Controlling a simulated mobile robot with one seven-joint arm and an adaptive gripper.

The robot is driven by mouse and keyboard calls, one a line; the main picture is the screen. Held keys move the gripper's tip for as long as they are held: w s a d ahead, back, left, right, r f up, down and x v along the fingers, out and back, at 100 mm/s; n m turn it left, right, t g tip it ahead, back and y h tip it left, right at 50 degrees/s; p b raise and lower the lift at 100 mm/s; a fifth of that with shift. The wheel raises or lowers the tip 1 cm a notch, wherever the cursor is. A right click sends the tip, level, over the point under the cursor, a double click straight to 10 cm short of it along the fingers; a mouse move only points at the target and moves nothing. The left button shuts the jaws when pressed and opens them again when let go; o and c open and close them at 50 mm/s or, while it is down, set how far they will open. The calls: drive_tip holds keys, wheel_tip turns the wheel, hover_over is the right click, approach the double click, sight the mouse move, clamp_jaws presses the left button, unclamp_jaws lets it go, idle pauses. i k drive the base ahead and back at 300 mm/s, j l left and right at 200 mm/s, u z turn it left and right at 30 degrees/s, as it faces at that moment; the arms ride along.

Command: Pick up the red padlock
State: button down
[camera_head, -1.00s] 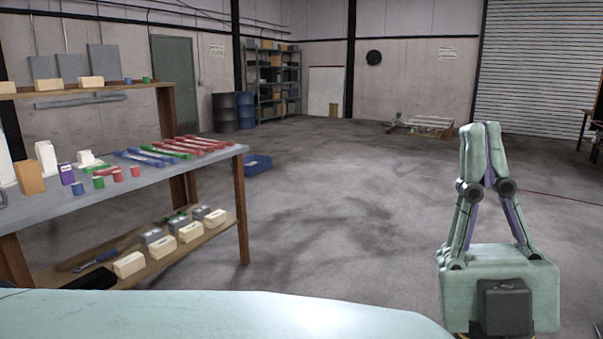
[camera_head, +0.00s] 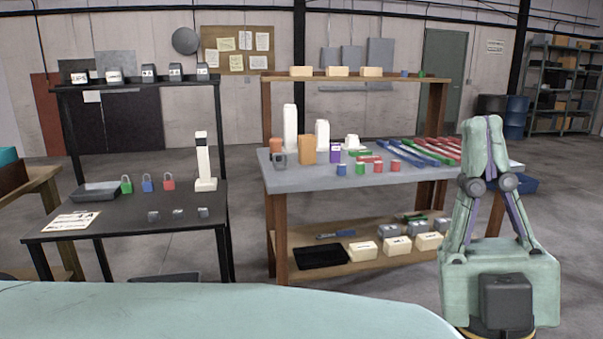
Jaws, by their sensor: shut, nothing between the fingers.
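The red padlock (camera_head: 169,182) stands on the black table (camera_head: 120,226) at the left, at the right end of a row of padlocks. A blue padlock (camera_head: 147,183) and a green padlock (camera_head: 126,184) stand to its left. My gripper (camera_head: 482,122) is raised at the right of the view, its fingertips together and empty. It is far to the right of the red padlock and much nearer to the camera.
A dark tray (camera_head: 95,192), a white upright device (camera_head: 203,165) and a paper sheet (camera_head: 71,221) are on the black table. A grey workbench (camera_head: 290,181) with several coloured items stands to its right. A gap separates the tables.

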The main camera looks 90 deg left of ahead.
sight(168, 185)
drive_tip(key=u, duration=3.45)
drive_tip(key=i+j+z, duration=0.25)
drive_tip(key=i+j, duration=0.2)
drive_tip(key=i, duration=0.35)
drive_tip(key=i+j+z, duration=0.3)
drive_tip(key=i+j, duration=0.3)
drive_tip(key=i, duration=0.15)
drive_tip(key=i+j, duration=0.1)
drive_tip(key=i, duration=0.6)
